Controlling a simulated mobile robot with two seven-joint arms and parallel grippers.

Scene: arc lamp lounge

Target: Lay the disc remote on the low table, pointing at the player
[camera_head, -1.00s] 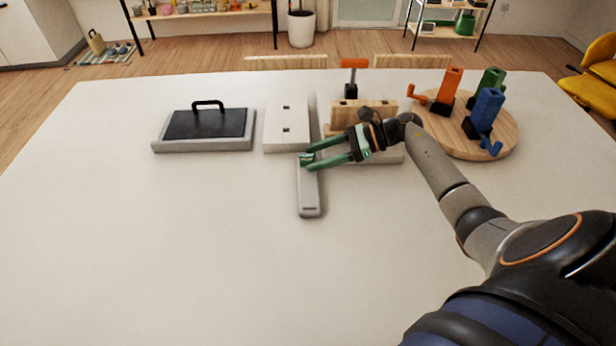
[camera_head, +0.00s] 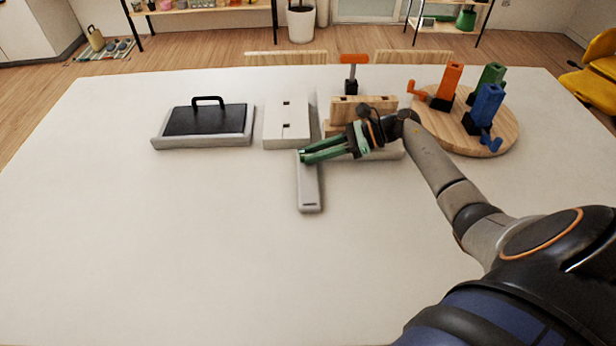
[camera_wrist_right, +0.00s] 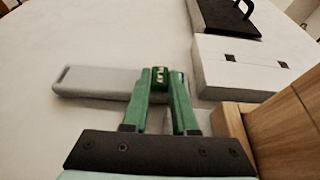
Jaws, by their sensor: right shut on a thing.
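The disc remote, a long pale grey bar (camera_head: 309,190), lies low over the white table (camera_head: 180,240), its long side running toward me in the head view. I cannot tell whether it touches the table. My right gripper (camera_head: 303,157) is at its far end, its green fingers shut on a small green raised piece with white marks. The remote (camera_wrist_right: 95,82) and this green piece (camera_wrist_right: 160,78) also show in the right wrist view. I cannot tell which object is the player. A white box with two dark square holes (camera_head: 287,130) stands just beyond the remote. My left gripper is out of view.
A grey tray with a black handled lid (camera_head: 203,141) is at the left. A wooden block stand (camera_head: 362,104) is beside my right gripper. A round wooden board (camera_head: 508,133) with orange, green and blue pieces is at right. The near and left tabletop is clear.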

